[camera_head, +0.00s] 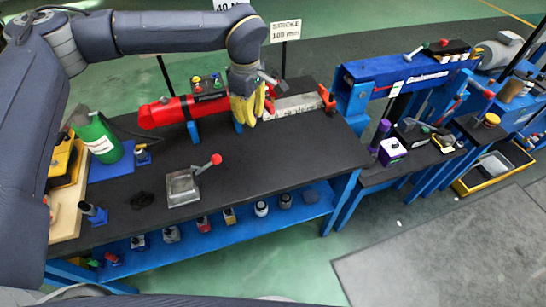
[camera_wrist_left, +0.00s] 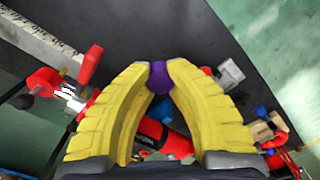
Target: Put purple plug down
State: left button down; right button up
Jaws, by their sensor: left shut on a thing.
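My left gripper (camera_head: 248,108) has yellow fingers and hangs over the back of the black bench top, in front of the red cylinder's right end. In the left wrist view the fingertips (camera_wrist_left: 159,72) are shut on the purple plug (camera_wrist_left: 159,82), which shows as a rounded purple shape between them. In the head view the plug is hidden by the fingers. I cannot tell whether the plug touches anything below. My right gripper is not in view.
The red cylinder (camera_head: 165,112) lies along the back of the bench (camera_head: 285,150). A grey block with a red-knobbed lever (camera_head: 184,188) stands mid-bench; a green bottle (camera_head: 92,137) is at left. A purple cylinder (camera_head: 380,132) stands on the right-hand stand.

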aim_at(255, 165)
pick_arm(q)
notch_tip(255, 165, down, 19)
jog(key=shift+f, duration=0.2)
dwell(0.6)
jog(key=shift+f, duration=0.15)
jog(key=c, duration=1.4)
grip_release()
jog(key=shift+o, duration=0.2)
notch_tip(255, 165, up, 12)
